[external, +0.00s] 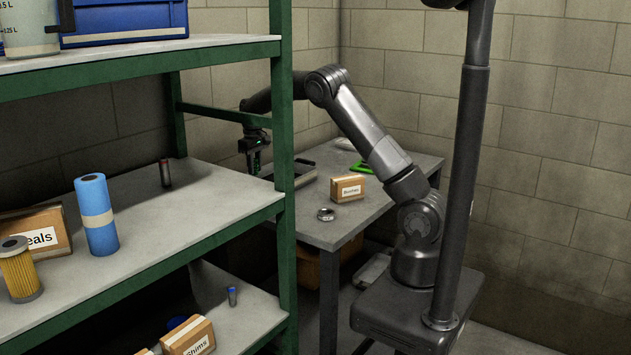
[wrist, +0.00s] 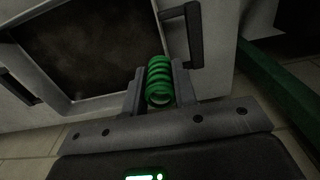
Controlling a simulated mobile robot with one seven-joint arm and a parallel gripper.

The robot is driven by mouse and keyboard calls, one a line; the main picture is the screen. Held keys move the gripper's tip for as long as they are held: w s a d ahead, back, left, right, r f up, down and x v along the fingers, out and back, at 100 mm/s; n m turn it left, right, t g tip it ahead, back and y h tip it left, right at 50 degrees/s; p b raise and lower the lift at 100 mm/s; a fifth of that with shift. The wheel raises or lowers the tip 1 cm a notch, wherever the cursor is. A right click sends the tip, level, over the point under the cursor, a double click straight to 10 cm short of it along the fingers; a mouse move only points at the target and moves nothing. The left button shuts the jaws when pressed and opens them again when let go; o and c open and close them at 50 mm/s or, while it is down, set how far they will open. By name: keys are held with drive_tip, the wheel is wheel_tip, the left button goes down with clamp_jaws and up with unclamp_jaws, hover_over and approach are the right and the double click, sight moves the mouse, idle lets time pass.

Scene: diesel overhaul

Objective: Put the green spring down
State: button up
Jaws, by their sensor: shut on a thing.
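The green spring (wrist: 160,82) is a short coil, held between the two grey fingers of my gripper (wrist: 158,88) in the wrist view. In the external view my gripper (external: 253,160) points down at the left end of the grey worktable (external: 370,206). The shelf post and boards partly hide this area, and I cannot clearly make out the spring there. Behind the spring in the wrist view lies a tray with a pale rim (wrist: 118,98), a dark stained floor and black handles. The spring overlaps its rim in the picture; I cannot tell its height above it.
On the table are a Bushes box (external: 348,188), a metal ring (external: 326,214) and a green frame-like item (external: 362,167). The green-framed shelf (external: 283,120) stands in front, holding a blue roll (external: 97,228) and a yellow filter (external: 19,272). Bare tabletop shows around the box.

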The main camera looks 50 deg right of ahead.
drive_tip(key=s+d+r+m, duration=0.1)
drive_tip(key=s+d+m, duration=0.4)
drive_tip(key=d, duration=0.5)
drive_tip(key=s+d+r+m, duration=0.1)
drive_tip(key=s+d+m, duration=0.1)
drive_tip(key=s+d, duration=0.65)
drive_tip(key=s+d+r+m, duration=0.1)
drive_tip(key=s+d+m, duration=0.7)
drive_tip(key=s+d, duration=0.85)
drive_tip(key=w+a+f, duration=0.1)
drive_tip(key=w+f, duration=0.1)
drive_tip(key=w, duration=0.1)
drive_tip(key=w+a+f, duration=0.1)
drive_tip(key=w+f, duration=0.1)
drive_tip(key=w, duration=0.2)
drive_tip(key=w+a+f, duration=0.2)
drive_tip(key=w, duration=0.2)
drive_tip(key=shift+f, duration=2.2)
drive_tip(key=shift+f, duration=0.1)
drive_tip(key=o, duration=1)
